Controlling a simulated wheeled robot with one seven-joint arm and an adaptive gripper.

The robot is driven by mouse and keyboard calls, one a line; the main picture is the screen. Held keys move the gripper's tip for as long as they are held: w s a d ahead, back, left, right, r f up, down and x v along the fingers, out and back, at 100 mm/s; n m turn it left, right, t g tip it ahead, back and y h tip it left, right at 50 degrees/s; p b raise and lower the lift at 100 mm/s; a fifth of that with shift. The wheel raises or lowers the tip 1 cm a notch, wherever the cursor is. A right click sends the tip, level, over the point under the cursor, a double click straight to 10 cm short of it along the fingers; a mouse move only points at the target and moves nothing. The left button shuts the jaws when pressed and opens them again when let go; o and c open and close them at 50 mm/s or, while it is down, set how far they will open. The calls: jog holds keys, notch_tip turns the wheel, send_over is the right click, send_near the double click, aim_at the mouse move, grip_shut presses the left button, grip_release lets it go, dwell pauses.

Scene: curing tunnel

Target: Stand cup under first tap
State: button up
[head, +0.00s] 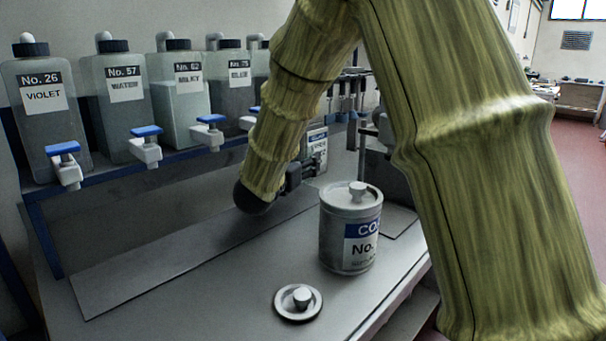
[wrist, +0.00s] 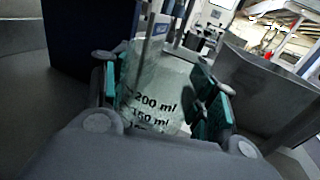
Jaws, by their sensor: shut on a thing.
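A clear measuring cup (wrist: 152,108), marked 200 ml and 150 ml, sits between the green finger pads of my gripper (wrist: 162,88) in the wrist view. My gripper is shut on it. In the head view my gripper (head: 300,176) is past the near part of my arm, right of the tap row, low over the bench; I cannot make out the cup there. The leftmost tap (head: 65,166), with a blue handle, hangs from the bottle No. 26 VIOLET (head: 45,110). The gripper is well to the right of this tap, and the cup is apart from it.
More tapped bottles, such as WATER (head: 120,105) and MILKY (head: 182,100), stand on the blue-edged shelf (head: 115,168). A lidded can (head: 340,235) and a loose round lid (head: 298,302) are on the bench (head: 215,290). A flat strip (head: 150,265) below the taps is clear at its left.

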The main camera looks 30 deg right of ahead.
jog(key=shift+w+d, duration=0.25)
jog(key=shift+d, duration=0.1)
jog(key=shift+f+b, duration=0.3)
jog(key=shift+f, duration=1.4)
jog(key=shift+f, duration=0.2)
jog(key=o, duration=0.9)
jog(key=shift+r, duration=0.1)
jog(key=shift+c, duration=0.2)
jog(key=shift+r, duration=0.2)
jog(key=v, duration=1.2)
jog(key=shift+f, duration=0.1)
